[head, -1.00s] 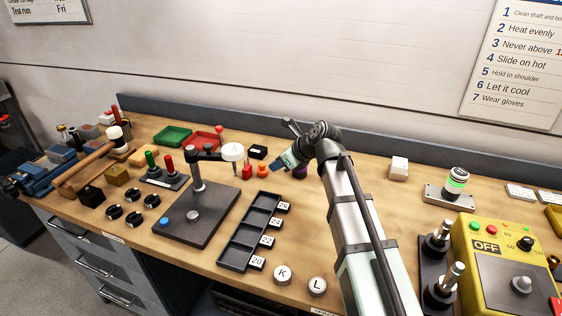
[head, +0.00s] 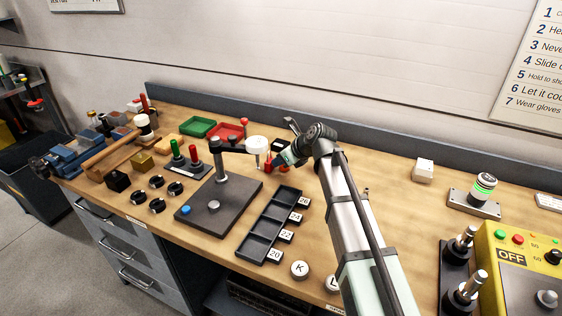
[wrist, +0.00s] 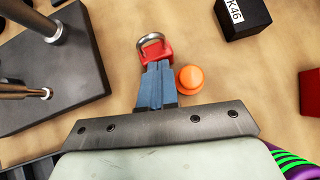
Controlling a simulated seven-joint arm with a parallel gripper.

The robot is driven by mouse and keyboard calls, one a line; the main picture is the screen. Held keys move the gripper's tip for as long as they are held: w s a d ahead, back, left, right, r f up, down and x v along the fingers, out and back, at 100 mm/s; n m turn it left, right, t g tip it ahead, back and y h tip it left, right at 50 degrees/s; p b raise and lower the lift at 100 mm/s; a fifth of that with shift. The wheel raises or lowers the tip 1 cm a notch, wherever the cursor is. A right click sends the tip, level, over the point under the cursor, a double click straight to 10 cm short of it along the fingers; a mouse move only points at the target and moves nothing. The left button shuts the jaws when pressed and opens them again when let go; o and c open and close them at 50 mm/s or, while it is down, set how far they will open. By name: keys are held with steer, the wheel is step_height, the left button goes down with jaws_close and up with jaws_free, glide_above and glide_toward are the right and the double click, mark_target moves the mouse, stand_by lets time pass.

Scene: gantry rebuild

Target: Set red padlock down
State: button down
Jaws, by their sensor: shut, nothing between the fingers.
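The red padlock (wrist: 156,51) lies on the wooden bench with its metal shackle pointing away from my gripper. In the head view it is a small red shape (head: 268,165) beside the dark press stand. My gripper (wrist: 156,68) has its blue fingers shut and empty, with the tips right at the padlock's near edge. The fingers hide part of that edge, and I cannot tell whether they touch it. In the head view my gripper (head: 279,160) is just right of the padlock.
An orange knob-like piece (wrist: 190,79) stands close right of my fingers. A black block marked K46 (wrist: 243,17) lies farther off. The press stand's dark base (wrist: 75,85) is left. A red object (wrist: 309,92) and a purple-green item (wrist: 293,163) are at the right.

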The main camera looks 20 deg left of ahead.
steer(key=w+a, duration=0.1)
steer(key=a, duration=0.3)
steer(key=w+a, duration=0.1)
steer(key=a, duration=0.3)
steer(key=w+a, duration=0.1)
steer(key=a, duration=0.3)
steer(key=shift+s, duration=0.1)
